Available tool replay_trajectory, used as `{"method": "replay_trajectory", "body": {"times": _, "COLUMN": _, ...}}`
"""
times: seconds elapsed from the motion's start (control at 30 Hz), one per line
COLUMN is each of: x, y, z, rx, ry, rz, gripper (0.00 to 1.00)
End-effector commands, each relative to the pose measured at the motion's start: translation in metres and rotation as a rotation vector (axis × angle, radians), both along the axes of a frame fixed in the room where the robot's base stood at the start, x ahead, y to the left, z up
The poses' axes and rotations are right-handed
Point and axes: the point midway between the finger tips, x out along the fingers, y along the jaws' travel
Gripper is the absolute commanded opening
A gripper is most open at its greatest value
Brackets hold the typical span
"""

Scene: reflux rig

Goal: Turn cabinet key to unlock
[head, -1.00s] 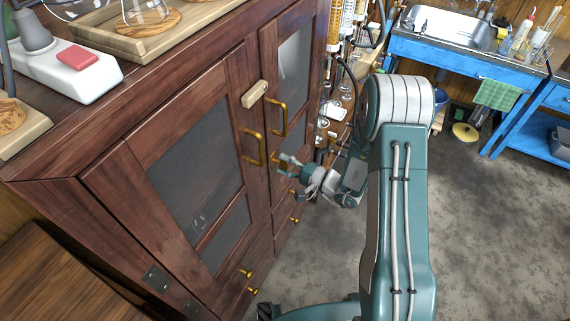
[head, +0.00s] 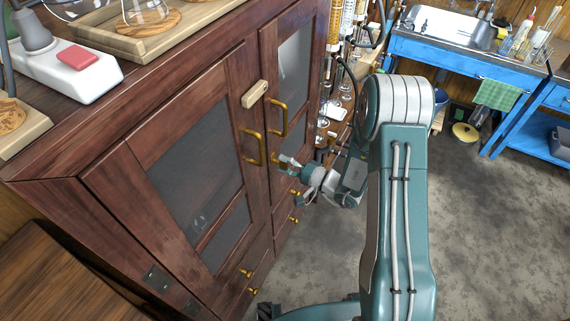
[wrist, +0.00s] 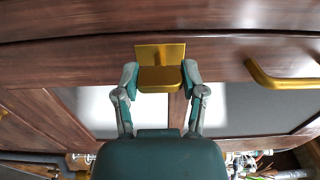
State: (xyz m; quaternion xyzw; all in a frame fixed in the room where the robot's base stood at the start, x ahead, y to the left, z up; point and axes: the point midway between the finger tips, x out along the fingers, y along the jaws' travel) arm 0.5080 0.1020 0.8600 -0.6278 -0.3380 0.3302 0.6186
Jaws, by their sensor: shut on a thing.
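The dark wooden cabinet (head: 215,110) stands at the left in the head view, with glass-panelled doors closed. A brass key (wrist: 160,78) with a wide square head and a plate behind it sits on the cabinet front in the wrist view. My gripper (wrist: 160,80) is shut on the key head, one finger on each side. In the head view my gripper (head: 284,161) is at the door front, just below and right of the brass handles; the key is mostly hidden there by the fingers.
Brass door handles (head: 254,147) stick out close to my gripper; one handle (wrist: 282,78) shows at right in the wrist view. Glassware stands behind my arm.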

Motion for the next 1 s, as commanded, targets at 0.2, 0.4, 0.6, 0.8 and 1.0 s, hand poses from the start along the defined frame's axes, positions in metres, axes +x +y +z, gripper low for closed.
{"method": "replay_trajectory", "body": {"times": 0.2, "x": -0.002, "y": 0.001, "z": -0.003, "rx": -0.004, "ry": 0.009, "rz": 0.003, "gripper": 0.89}}
{"method": "replay_trajectory", "body": {"times": 0.4, "x": -0.002, "y": 0.001, "z": -0.002, "rx": -0.003, "ry": 0.005, "rz": 0.002, "gripper": 0.89}}
{"method": "replay_trajectory", "body": {"times": 0.6, "x": -0.006, "y": -0.008, "z": -0.001, "rx": -0.002, "ry": 0.005, "rz": -0.002, "gripper": 0.89}}
{"method": "replay_trajectory", "body": {"times": 0.8, "x": -0.026, "y": -0.040, "z": -0.002, "rx": -0.002, "ry": 0.007, "rz": -0.005, "gripper": 0.89}}
{"method": "replay_trajectory", "body": {"times": 1.0, "x": -0.049, "y": -0.074, "z": -0.002, "rx": -0.002, "ry": 0.007, "rz": -0.004, "gripper": 0.89}}
